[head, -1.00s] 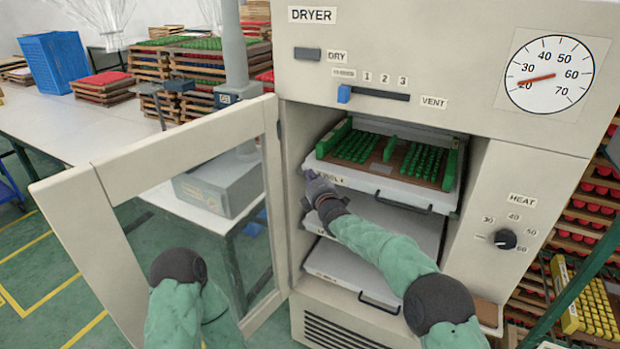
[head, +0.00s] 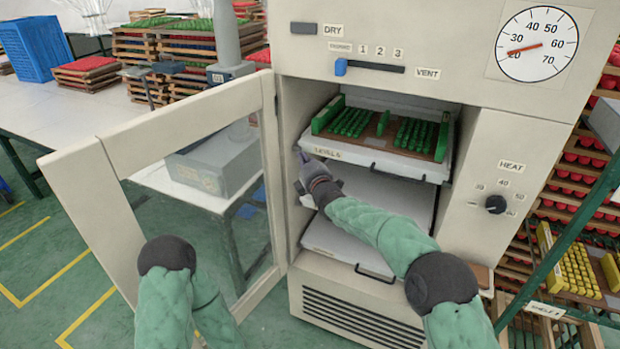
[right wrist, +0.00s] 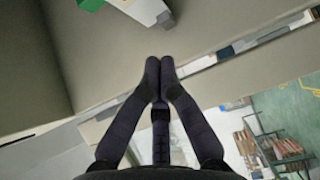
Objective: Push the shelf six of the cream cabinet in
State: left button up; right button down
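My right gripper (head: 304,157) is at the left side of the opening, by the shelf's front left corner. I cannot tell whether it touches. In the right wrist view its fingers (right wrist: 159,62) are together with nothing between them. Of my left arm only the sleeve and a dark joint show.
Two lower pale shelves (head: 340,243) sit under the top one, partly behind my right arm. A rack with red and yellow pieces (head: 575,275) stands at the right. A worktable (head: 60,118) is behind left.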

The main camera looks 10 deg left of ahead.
jog(key=p+v, duration=0.2)
jog(key=v, duration=0.6)
jog(key=s+d+f+m+g+h, duration=0.1)
jog(key=s+d+f+m+g, duration=0.3)
jog(key=f, duration=0.7)
jog(key=s+d+f+m+g+h, duration=0.15)
jog(key=s+d+f+m, duration=0.3)
jog(key=f, duration=0.65)
jog(key=s+d+f+m+g+h, duration=0.2)
jog(key=s+d+f+m, duration=0.3)
jog(key=f, duration=0.6)
jog(key=s+d+f+m+g, duration=0.1)
jog(key=s+f+m, duration=0.3)
jog(key=s, duration=0.6)
jog(key=s+d+f+m+g, duration=0.2)
jog(key=s+f+m+g, duration=0.2)
jog(key=s, duration=0.6)
jog(key=s+d+f+m+g, duration=0.1)
jog(key=s+f+m+g, duration=0.2)
jog(key=s, duration=0.7)
notch_tip(320, 180, down, 2)
jog(key=shift+s+d+m, duration=0.25)
jog(key=shift+s+m, duration=0.15)
jog(key=shift+m, duration=0.25)
